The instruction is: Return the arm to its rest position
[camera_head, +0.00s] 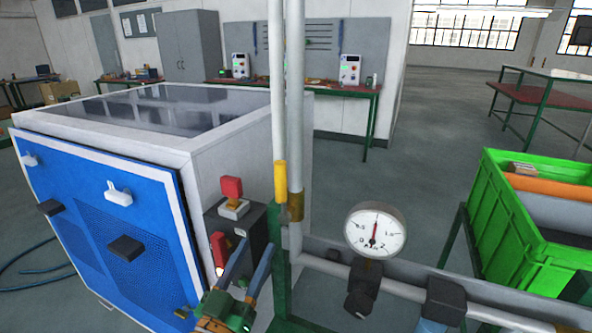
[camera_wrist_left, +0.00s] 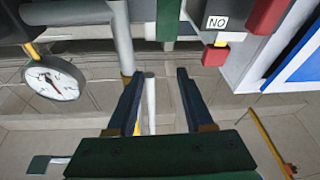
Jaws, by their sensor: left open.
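My left gripper (camera_head: 255,246) reaches up from the bottom of the head view, in front of the right side of the blue and white generator cabinet (camera_head: 232,150). Its two fingers also show in the left wrist view (camera_wrist_left: 158,73), parted with a gap between them. Nothing is held; a pale pipe shows behind the gap. The fingertips are near the dark switch box with the red parts (camera_head: 232,187); I cannot tell the exact distance. My right gripper is not in view.
Vertical pipes (camera_head: 279,110) stand right of the gripper. A round pressure gauge (camera_head: 375,229) and a horizontal pipe (camera_head: 400,288) with dark valves are farther right. A green crate (camera_head: 515,228) stands at the right. Open floor (camera_head: 420,130) lies behind.

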